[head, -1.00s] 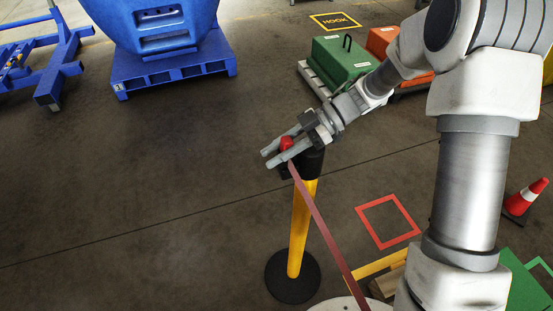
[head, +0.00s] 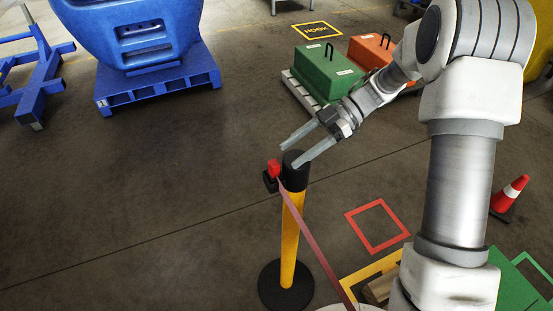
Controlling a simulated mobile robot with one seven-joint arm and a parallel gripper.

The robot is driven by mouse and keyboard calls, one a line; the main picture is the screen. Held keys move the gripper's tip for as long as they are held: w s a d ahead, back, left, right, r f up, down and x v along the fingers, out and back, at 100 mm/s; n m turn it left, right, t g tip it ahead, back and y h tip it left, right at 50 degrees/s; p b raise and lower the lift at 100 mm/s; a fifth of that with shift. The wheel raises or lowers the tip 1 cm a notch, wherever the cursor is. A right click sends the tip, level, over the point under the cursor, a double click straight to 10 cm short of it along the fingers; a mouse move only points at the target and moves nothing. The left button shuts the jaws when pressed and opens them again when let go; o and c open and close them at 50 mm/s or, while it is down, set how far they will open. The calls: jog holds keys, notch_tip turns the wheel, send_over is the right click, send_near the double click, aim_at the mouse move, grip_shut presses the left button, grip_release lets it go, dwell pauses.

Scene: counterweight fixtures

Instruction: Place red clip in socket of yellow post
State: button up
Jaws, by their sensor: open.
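The yellow post (head: 291,240) stands upright on a round black base, with a black cap (head: 295,168) on top. The red clip (head: 274,167) sits at the black socket (head: 269,181) on the left side of the cap. A dark red belt (head: 318,248) runs from the clip down to the lower right. How deep the clip sits in the socket cannot be told. My gripper (head: 294,147) is open and empty. Its fingers are apart from the clip, above and right of it, near the top of the cap.
A blue pallet (head: 160,88) bearing a large blue bin is at the upper left, beside a blue stand (head: 45,75). Green (head: 328,72) and orange (head: 371,55) boxes are behind my arm. A traffic cone (head: 509,196) is at the right. Floor left of the post is clear.

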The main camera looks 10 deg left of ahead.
jog(key=shift+v, duration=1.4)
jog(key=w+a+r+m+t+y, duration=0.15)
jog(key=w+r+m+t, duration=0.25)
jog(key=w+r+t, duration=0.8)
jog(key=d+r+m+t+h, duration=0.8)
jog(key=d+r+m+h, duration=0.1)
jog(key=d+r, duration=0.25)
jog(key=s+d+m+g+h, duration=0.2)
jog(key=s+d+m+h, duration=0.3)
jog(key=s+d+m, duration=0.45)
jog(key=s+a+f+g, duration=0.1)
jog(key=s+f+g, duration=0.1)
jog(key=s, duration=0.5)
jog(key=s+a+f+m+g+y, duration=0.1)
jog(key=s+a+f+g, duration=0.1)
jog(key=s+f, duration=0.3)
jog(key=s+a+f+g+y, duration=0.1)
jog(key=s+a+f+g, duration=0.1)
jog(key=s, duration=0.7)
jog(key=shift+s+f+m, duration=0.35)
jog(key=shift+s+f, duration=0.05)
jog(key=shift+f, duration=0.45)
jog(key=shift+r, duration=0.1)
